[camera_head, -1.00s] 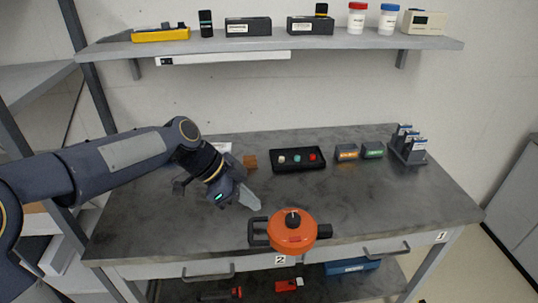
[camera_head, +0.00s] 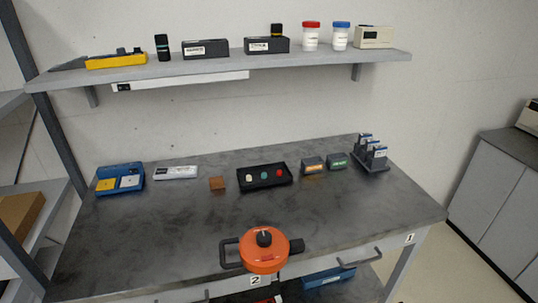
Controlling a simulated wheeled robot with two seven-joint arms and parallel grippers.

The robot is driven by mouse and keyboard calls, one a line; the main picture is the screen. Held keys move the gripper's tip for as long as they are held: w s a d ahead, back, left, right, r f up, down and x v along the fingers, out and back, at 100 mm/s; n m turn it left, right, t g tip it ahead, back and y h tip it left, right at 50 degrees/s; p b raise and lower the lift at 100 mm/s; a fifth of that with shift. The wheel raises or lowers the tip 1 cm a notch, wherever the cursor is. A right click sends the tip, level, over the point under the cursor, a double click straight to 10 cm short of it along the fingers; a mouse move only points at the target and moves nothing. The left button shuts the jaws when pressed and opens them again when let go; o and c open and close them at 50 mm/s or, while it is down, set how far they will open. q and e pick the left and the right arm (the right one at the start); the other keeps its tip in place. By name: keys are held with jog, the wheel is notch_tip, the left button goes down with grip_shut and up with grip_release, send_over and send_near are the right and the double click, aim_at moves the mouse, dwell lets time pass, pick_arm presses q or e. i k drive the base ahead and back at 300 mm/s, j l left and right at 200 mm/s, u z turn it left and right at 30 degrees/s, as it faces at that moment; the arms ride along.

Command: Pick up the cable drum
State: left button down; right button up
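The orange cable drum (camera_head: 264,252) sits at the front edge of the grey workbench, above the drawer label marked 2. It has a dark knob on top, a dark loop handle on its left and a dark block on its right. Nothing covers it from above. Neither of my grippers shows in the head view now.
On the workbench (camera_head: 330,222) stand a blue case (camera_head: 120,179), a white device (camera_head: 176,173), a brown block (camera_head: 217,183), a black tray (camera_head: 264,186) with small coloured pieces, two small boxes (camera_head: 313,165) and a dark rack (camera_head: 372,157). A loaded shelf (camera_head: 220,69) hangs above. The bench around the drum is clear.

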aim_at(251, 253)
jog(key=i+l, duration=0.15)
jog(key=l, duration=0.2)
jog(key=i+l, duration=0.15)
jog(key=l, duration=0.2)
jog(key=i+l, duration=0.15)
jog(key=l, duration=0.2)
jog(key=l+u, duration=0.2)
jog(key=u, duration=0.2)
jog(key=i+l+u, duration=0.1)
jog(key=u, duration=0.35)
jog(key=l+u, duration=0.5)
jog(key=u, duration=1.45)
